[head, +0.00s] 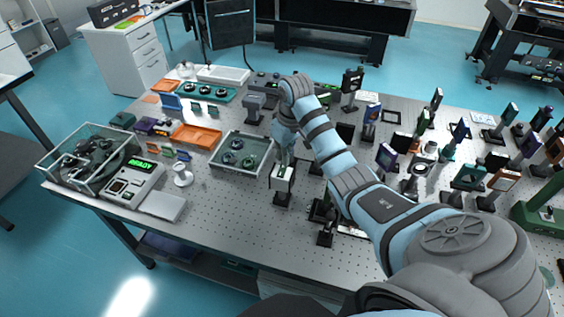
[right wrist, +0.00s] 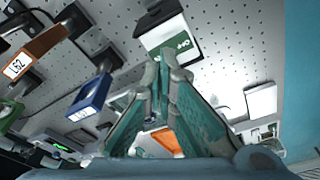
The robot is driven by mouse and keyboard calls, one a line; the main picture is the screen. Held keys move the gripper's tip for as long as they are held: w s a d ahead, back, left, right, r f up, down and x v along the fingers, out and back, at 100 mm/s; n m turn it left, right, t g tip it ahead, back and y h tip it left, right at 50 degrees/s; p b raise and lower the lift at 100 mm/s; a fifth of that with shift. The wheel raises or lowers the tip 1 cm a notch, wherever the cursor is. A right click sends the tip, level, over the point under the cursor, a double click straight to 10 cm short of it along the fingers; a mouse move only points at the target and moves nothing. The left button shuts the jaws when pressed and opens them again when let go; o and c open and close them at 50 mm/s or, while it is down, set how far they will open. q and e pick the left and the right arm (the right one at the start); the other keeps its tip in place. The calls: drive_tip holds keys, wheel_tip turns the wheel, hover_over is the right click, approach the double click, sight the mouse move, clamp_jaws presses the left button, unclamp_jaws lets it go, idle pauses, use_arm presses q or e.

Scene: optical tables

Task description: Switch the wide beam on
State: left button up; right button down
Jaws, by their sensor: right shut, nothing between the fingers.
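No part is clearly readable as the wide beam's switch, and I cannot tell which device makes the wide beam. My right gripper (head: 286,158) is shut and empty, pointing down over the middle of the optical table (head: 225,215). Its teal fingers also meet in the right wrist view (right wrist: 161,70). A small post-mounted unit with a white and green face (head: 283,185) stands just below the fingertips in the head view. The wrist view shows a white and green labelled block (right wrist: 175,40) by the fingertips; contact cannot be told. My left gripper is not in view.
A grey box with a green lit display (head: 133,184) stands at the left, beside a clear bin (head: 60,178). A grey tray (head: 226,168) with round parts lies left of the gripper. Many mounted optics crowd the right.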

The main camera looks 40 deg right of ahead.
sight(282, 170)
drive_tip(key=shift+f, duration=1.05)
drive_tip(key=shift+s+f, duration=0.1)
idle(0.6)
